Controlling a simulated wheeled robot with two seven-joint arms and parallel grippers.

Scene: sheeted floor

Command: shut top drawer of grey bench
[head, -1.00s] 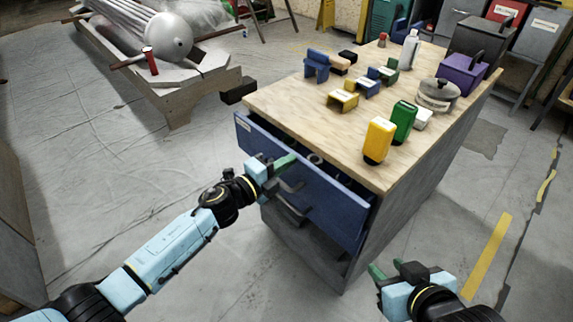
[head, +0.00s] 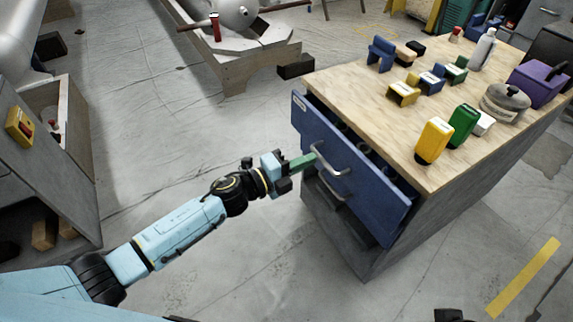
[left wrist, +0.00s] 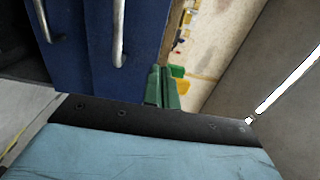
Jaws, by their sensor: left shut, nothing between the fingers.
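The grey bench (head: 362,245) has a wooden top (head: 375,115). Its blue top drawer (head: 375,197) stands pulled out, with a dark gap and small objects behind its front. The drawer's metal handle (head: 330,168) is on the blue front; it also shows in the left wrist view (left wrist: 118,32). My left gripper (head: 312,158) is shut and empty, its green fingers just in front of the blue front beside the handle. I cannot tell if they touch it. In the left wrist view the closed fingers (left wrist: 161,88) point along the drawer's upper edge. My right gripper's fingers are not seen.
A yellow bottle (head: 434,140), a green bottle (head: 463,126), a pot (head: 504,102) and several blocks stand on the bench top. A lower handle (head: 328,188) sits under the drawer. A grey cabinet (head: 50,165) is at left. Floor between is clear.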

